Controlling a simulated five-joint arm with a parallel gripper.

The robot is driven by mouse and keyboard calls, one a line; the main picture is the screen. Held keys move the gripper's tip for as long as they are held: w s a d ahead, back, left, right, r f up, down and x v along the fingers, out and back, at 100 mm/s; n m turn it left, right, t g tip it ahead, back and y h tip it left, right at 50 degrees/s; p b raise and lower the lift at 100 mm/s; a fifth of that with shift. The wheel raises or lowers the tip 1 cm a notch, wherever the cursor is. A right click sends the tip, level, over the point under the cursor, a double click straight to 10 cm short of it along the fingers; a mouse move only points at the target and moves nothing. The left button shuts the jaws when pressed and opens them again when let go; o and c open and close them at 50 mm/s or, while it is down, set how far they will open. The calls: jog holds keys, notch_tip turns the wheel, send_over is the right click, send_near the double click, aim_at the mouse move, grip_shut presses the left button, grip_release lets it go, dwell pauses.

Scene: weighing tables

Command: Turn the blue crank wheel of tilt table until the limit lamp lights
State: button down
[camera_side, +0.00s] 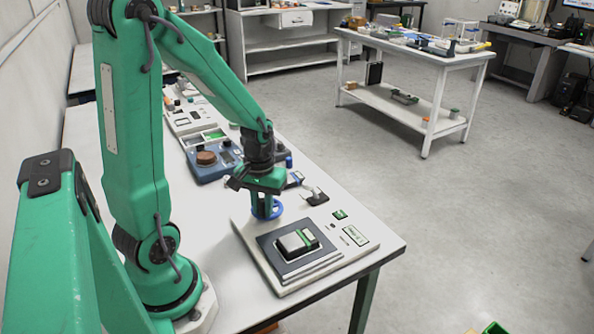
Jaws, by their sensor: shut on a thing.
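The tilt table (290,272) sits near the right front end of the white bench, with a pale base and a dark tilting plate (268,243). A grey block with a green band (297,242) rests on the plate. The blue crank wheel (267,209) is at the back left of the base. My gripper (266,204) points down over the wheel and is shut on it; the fingertips are partly hidden. A small dark spot (332,226) on the base may be the lamp; I cannot tell whether it is lit.
A blue scale with a brown round object (206,158) stands behind on the bench (215,256). Small dark parts (315,196) lie just behind the tilt table. The bench edge is close on the right. Another white table (415,50) stands apart across the floor.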

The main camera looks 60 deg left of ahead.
jog(key=shift+a+m, duration=0.1)
jog(key=shift+m, duration=0.3)
jog(key=c, duration=1.3)
grip_release()
jog(key=shift+r, duration=0.15)
jog(key=shift+r, duration=3.8)
jog(key=shift+r, duration=0.1)
jog(key=s+d+r+m+t, duration=0.1)
jog(key=d+r+m+t, duration=0.1)
jog(key=d+r, duration=0.1)
jog(key=s+d+r+m+t, duration=0.1)
jog(key=d+r+m, duration=0.2)
jog(key=d, duration=0.2)
jog(key=s+d+r+m+t, duration=0.1)
jog(key=d+r+m+t, duration=0.1)
jog(key=d+r, duration=0.2)
jog(key=shift+s+t, duration=0.3)
jog(key=shift+s, duration=0.05)
